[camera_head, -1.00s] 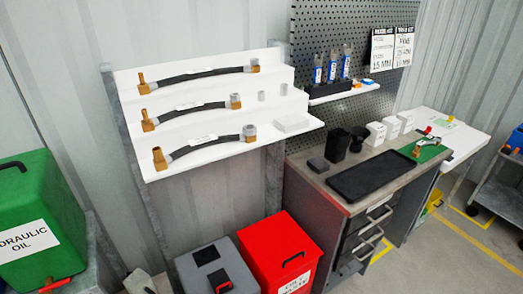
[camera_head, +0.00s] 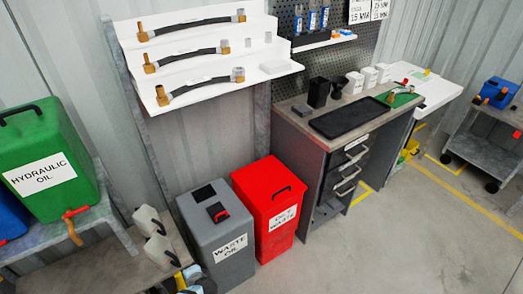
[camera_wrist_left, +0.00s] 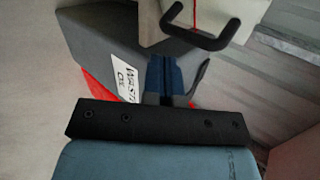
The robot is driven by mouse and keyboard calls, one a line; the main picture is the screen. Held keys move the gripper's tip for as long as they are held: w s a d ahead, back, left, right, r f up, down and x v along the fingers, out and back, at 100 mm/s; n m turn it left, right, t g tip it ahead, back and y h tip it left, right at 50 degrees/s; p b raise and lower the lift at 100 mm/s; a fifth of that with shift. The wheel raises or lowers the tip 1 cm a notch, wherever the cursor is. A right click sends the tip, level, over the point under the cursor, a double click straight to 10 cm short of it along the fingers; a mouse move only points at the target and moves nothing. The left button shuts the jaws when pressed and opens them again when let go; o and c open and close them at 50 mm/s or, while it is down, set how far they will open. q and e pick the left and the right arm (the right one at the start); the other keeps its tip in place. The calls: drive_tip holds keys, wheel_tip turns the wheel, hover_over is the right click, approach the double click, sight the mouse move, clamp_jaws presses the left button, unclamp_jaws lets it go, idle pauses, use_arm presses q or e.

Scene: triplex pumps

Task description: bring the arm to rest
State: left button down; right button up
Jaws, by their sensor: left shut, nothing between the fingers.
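My left gripper (camera_wrist_left: 166,75) shows in the left wrist view, its fingers together with nothing between them. Its black mounting bar (camera_wrist_left: 155,127) and the blue wrist body (camera_wrist_left: 155,160) fill the lower part of that view. Beyond the fingers is the grey waste oil bin (camera_wrist_left: 115,45), and a white jug with a black handle (camera_wrist_left: 150,8) is at the top. My right gripper is in neither view.
The grey waste oil bin (camera_head: 215,228) stands beside a red waste bin (camera_head: 270,205). White jugs (camera_head: 155,235) and a green hydraulic oil container (camera_head: 45,160) are at left. Hoses lie on the stepped white rack (camera_head: 160,120). The workbench (camera_head: 310,137) is at right; open floor lies before it.

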use_arm(q)
drive_tip(key=a+r+y, duration=0.2)
drive_tip(key=a, duration=1.3)
drive_tip(key=a+r+y, duration=0.2)
drive_tip(key=a+r, duration=0.1)
drive_tip(key=a, duration=1.3)
drive_tip(key=s+d+n+h, duration=0.2)
drive_tip(key=s+d+h, duration=0.7)
drive_tip(key=s+d, duration=0.6)
drive_tip(key=s+d+r+n+t+h, duration=0.15)
drive_tip(key=s+d+r+h, duration=0.35)
drive_tip(key=d+r, duration=0.5)
drive_tip(key=w+d+r+n+t, duration=0.1)
drive_tip(key=d+n, duration=0.2)
drive_tip(key=d, duration=0.3)
drive_tip(key=d+r+n+t, duration=0.1)
drive_tip(key=d+r+n, duration=0.1)
drive_tip(key=d, duration=0.4)
drive_tip(key=r+p, duration=0.4)
drive_tip(key=p, duration=0.1)
drive_tip(key=shift+a+r, duration=0.3)
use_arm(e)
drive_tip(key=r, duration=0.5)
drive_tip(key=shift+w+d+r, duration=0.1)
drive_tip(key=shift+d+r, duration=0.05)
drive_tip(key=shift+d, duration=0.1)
